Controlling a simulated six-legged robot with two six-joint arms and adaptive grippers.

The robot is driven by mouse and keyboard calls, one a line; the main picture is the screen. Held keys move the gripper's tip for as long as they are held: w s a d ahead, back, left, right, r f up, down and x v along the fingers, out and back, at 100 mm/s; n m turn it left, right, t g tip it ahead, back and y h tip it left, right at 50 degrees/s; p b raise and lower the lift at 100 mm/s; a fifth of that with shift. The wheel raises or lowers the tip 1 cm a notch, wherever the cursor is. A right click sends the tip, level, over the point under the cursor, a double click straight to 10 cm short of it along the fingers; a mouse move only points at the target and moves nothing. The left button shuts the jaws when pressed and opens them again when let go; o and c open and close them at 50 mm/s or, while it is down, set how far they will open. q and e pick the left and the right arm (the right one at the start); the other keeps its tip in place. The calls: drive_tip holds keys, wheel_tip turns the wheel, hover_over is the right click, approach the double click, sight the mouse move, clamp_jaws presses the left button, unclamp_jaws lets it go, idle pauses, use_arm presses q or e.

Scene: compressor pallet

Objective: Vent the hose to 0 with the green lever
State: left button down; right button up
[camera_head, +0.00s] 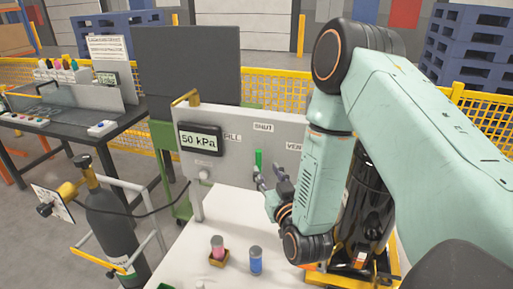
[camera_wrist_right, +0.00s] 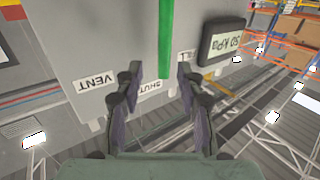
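The green lever (camera_head: 258,159) stands upright on the grey panel (camera_head: 226,122), below the SHUT label and between FILL and VENT. The display (camera_head: 200,140) on the panel reads 50 kPa. My right gripper (camera_head: 270,176) is at the panel front, close to the lever. In the right wrist view my right gripper (camera_wrist_right: 158,80) is open, with the end of the green lever (camera_wrist_right: 165,45) between its fingertips and a visible gap on each side. The dark hose (camera_head: 150,212) runs from the gas cylinder toward the panel. My left gripper is not in view.
A pink container (camera_head: 218,247) and a blue container (camera_head: 256,260) stand on the white tabletop (camera_head: 190,262) before the panel. A black gas cylinder (camera_head: 113,225) stands left. My right arm hides much of the right side, partly covering another dark cylinder (camera_head: 366,210).

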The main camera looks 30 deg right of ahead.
sight(258, 158)
drive_tip(key=shift+w+a+r+p, duration=0.15)
drive_tip(key=shift+w+r, duration=0.25)
drive_tip(key=shift+w, duration=0.2)
drive_tip(key=shift+w+a+r+p, duration=0.15)
drive_tip(key=shift+w+r, duration=0.2)
drive_tip(key=shift+w, duration=0.25)
drive_tip(key=w, duration=0.1)
drive_tip(key=w+d+f, duration=0.1)
drive_tip(key=w+d, duration=0.1)
drive_tip(key=w, duration=0.1)
drive_tip(key=shift+w+d+f, duration=0.1)
drive_tip(key=shift+d+f, duration=0.05)
drive_tip(key=shift+s+a+r, duration=0.4)
drive_tip(key=shift+a+r, duration=0.1)
drive_tip(key=shift+a, duration=0.05)
drive_tip(key=shift+c, duration=0.3)
drive_tip(key=shift+w+d+f, duration=0.4)
drive_tip(key=shift+d, duration=0.05)
drive_tip(key=c, duration=0.5)
drive_tip(key=shift+c, duration=0.5)
drive_tip(key=shift+a+r, duration=0.1)
drive_tip(key=shift+a, duration=0.05)
clamp_jaws()
